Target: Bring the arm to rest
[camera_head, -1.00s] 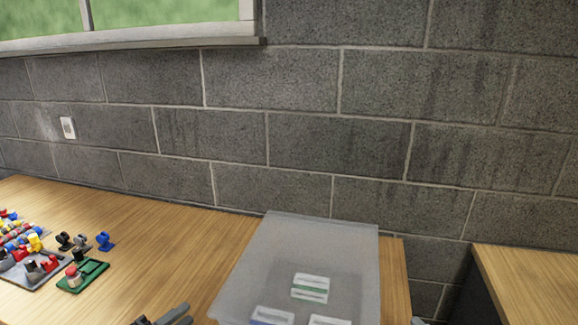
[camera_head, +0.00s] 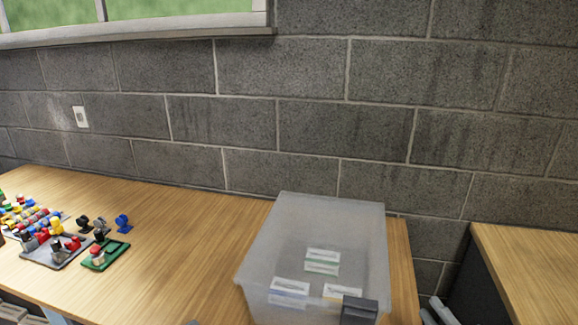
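My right gripper (camera_head: 436,313) shows at the bottom edge, right of the clear bin. Its grey fingers stand in the gap between the two tables, and the frame cuts them off. I cannot tell whether they are open or shut. Of my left gripper, only a small dark tip (camera_head: 193,322) seems to show at the bottom edge, left of the bin. Its state is hidden. Neither gripper visibly holds anything.
A translucent bin (camera_head: 262,240) with several white packs (camera_head: 322,262) stands on the wooden table (camera_head: 165,245). A dark block (camera_head: 359,310) is at its front right corner. Colourful small parts and a green board (camera_head: 113,258) lie at left. Another table (camera_head: 530,262) stands at right.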

